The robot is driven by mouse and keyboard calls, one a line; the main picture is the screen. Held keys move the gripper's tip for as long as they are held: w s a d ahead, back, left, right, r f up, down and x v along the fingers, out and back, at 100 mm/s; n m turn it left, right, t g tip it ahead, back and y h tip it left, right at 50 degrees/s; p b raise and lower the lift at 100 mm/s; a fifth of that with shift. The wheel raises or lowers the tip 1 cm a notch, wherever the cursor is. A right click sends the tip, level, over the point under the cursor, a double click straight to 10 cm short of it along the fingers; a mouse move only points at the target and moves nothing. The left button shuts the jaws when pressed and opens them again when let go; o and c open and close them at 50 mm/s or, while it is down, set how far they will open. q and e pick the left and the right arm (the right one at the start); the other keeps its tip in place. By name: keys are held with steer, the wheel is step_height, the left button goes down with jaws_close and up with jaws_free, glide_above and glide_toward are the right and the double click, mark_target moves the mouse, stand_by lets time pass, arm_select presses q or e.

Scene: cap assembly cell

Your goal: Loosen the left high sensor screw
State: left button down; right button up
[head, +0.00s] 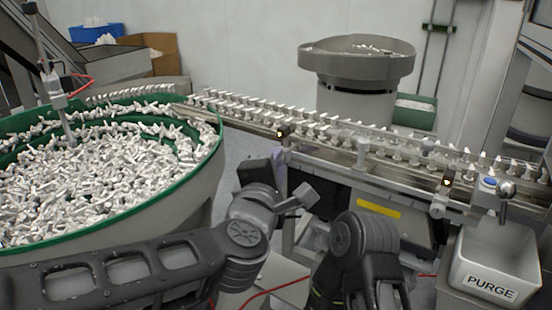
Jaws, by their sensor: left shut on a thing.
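A small sensor with a yellow light (279,134) sits on the near side of the cap track at its left part. My left gripper (281,158) is just below this sensor, in front of the track, and is shut on a small part there. The part is hidden by the gripper; from its place it appears to be the left high sensor screw. My right arm shows at the bottom centre, but its gripper is not visible.
The track (365,150) carries rows of white caps rightward. A green-rimmed bowl (206,160) full of caps fills the left. A second sensor (446,183) and a lever with a round knob (506,190) are at right, above a PURGE bin (490,284). A grey hopper (357,63) stands behind.

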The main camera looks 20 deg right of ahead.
arm_select(q)
steer(key=shift+n, duration=0.6)
steer(key=shift+g+p, duration=0.3)
steer(key=c, duration=1.3)
jaws_free()
steer(key=v, duration=0.7)
steer(key=shift+s+a, duration=0.25)
steer(key=shift+s, duration=0.05)
